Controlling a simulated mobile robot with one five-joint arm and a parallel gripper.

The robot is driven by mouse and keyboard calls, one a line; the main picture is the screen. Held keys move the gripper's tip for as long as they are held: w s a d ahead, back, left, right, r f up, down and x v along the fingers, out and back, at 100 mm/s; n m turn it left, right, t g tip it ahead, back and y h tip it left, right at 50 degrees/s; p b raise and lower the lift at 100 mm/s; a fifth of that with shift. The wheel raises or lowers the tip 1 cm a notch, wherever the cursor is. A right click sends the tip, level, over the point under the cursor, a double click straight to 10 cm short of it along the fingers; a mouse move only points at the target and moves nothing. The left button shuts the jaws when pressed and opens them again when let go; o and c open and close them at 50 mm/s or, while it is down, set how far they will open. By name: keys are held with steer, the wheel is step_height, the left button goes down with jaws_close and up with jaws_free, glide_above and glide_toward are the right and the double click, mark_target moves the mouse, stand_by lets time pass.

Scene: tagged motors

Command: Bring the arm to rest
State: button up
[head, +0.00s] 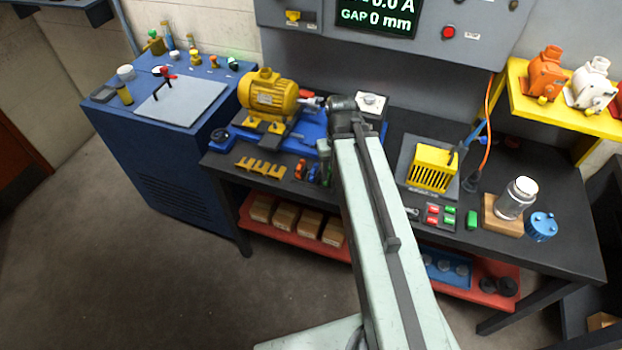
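My pale green arm reaches up from the bottom of the head view to the workbench. Its dark far joint is over the bench, right of the yellow motor (270,95). I cannot tell whether the arm touches anything there.
The dark workbench (540,240) bears a yellow slotted box (432,168), a glass jar (516,198) and a blue lidded pot (541,227). A blue cabinet (165,190) stands left. Orange and white motors sit on a yellow shelf (560,115). The floor at left front is clear.

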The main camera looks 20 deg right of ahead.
steer(key=a+n, duration=0.1)
steer(key=a, duration=0.8)
steer(key=shift+s+a, duration=0.15)
step_height(320, 180, down, 4)
steer(key=b, duration=0.4)
